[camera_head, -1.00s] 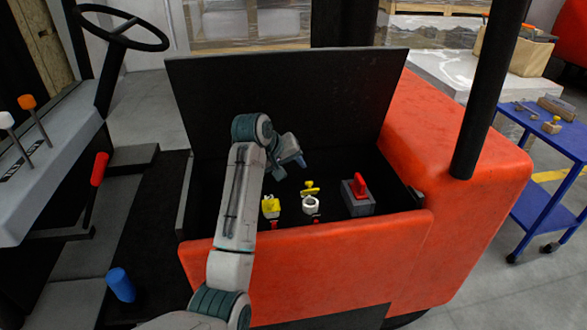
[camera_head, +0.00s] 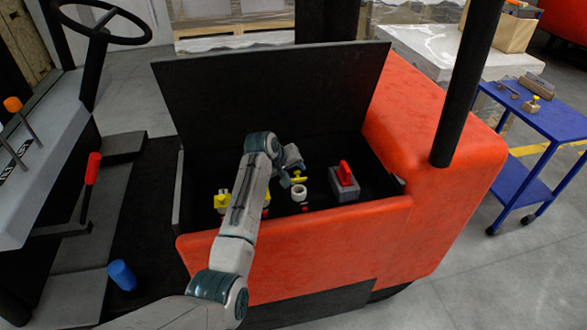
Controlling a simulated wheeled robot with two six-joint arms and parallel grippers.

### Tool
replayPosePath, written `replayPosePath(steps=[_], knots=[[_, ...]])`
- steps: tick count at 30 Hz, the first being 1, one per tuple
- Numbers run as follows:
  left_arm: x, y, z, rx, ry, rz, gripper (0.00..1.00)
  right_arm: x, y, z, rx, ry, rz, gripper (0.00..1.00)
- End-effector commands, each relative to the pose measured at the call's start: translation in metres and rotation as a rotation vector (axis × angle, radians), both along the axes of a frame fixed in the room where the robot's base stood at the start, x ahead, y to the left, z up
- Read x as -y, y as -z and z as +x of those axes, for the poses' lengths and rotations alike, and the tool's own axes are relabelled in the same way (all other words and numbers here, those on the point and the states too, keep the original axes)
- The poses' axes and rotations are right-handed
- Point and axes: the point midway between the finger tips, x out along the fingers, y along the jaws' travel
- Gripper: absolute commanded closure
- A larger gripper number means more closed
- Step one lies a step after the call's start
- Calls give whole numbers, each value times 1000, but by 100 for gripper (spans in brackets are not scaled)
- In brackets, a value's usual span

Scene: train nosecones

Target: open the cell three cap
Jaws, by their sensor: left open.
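Several filler necks stand in the dark open compartment. A white round neck (camera_head: 299,192) has a yellow cap (camera_head: 298,177) just behind it, which looks raised off it. Another yellow cap (camera_head: 222,200) is at the left, and a bit of yellow shows beside my arm, mostly hidden. I cannot read which is cell three. My left gripper (camera_head: 293,162) is open, just above and behind the yellow cap at the white neck; whether they touch is unclear. My right gripper is not in view.
A grey block with a red handle (camera_head: 344,178) stands right of the white neck. The raised black lid (camera_head: 270,90) is behind, and the orange body wall (camera_head: 300,225) is in front. A blue cylinder (camera_head: 122,275) and blue cart (camera_head: 545,120) are outside.

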Motion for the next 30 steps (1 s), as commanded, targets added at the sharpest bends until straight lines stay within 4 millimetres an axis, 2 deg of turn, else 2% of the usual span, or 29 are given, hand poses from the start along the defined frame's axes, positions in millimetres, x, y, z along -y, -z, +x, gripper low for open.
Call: replayPosePath(steps=[4,13,18,20,26,30], knots=[[3,8,4,-1,0,1,57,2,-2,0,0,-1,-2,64],[4,9,5,0,0,0,57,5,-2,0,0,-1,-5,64],[4,9,5,0,0,0,91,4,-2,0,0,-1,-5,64],[4,9,5,0,0,0,100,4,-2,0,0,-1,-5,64],[3,7,7,-24,0,-6,100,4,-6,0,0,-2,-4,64],[1,5,13,-102,2,-30,100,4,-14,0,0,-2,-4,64]])
